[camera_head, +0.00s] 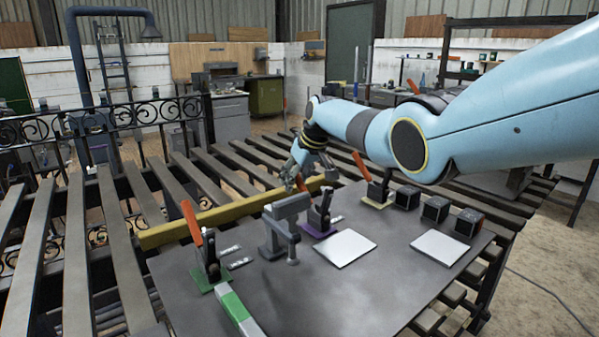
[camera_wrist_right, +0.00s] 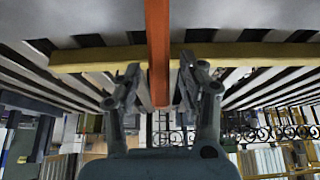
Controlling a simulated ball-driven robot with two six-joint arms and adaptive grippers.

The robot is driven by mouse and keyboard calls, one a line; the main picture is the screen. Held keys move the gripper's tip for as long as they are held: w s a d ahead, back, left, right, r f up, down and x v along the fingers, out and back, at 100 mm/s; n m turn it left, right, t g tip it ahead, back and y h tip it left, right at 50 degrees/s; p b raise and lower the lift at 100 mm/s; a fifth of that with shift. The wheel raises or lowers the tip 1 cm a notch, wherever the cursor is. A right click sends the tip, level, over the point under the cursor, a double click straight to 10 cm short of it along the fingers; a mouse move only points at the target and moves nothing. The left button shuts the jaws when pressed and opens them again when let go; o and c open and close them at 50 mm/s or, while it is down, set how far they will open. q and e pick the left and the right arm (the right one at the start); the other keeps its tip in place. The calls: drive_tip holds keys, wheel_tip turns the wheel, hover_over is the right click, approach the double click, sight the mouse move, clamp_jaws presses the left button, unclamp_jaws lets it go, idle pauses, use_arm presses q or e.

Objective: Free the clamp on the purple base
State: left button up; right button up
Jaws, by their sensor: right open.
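The clamp on the purple base (camera_head: 318,231) stands near the middle of the plate in the head view. Its orange handle (camera_head: 301,183) rises, tilted, from the dark clamp body (camera_head: 320,210). My right gripper (camera_head: 308,174) is just above and around the top of that handle. In the right wrist view an orange handle (camera_wrist_right: 159,45) runs between the two spread fingers of my right gripper (camera_wrist_right: 159,85), with gaps on both sides. Contact cannot be made out. My left gripper is out of view.
A clamp on a green base (camera_head: 208,275) stands left, one on a yellow base (camera_head: 377,203) right. A grey vice-like block (camera_head: 285,210) is close left of the purple base. A yellow bar (camera_head: 225,213) runs behind. White plates (camera_head: 345,248) and dark cubes (camera_head: 435,208) lie right.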

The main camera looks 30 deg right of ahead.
drive_tip(key=v, duration=1.2)
drive_tip(key=shift+f, duration=0.1)
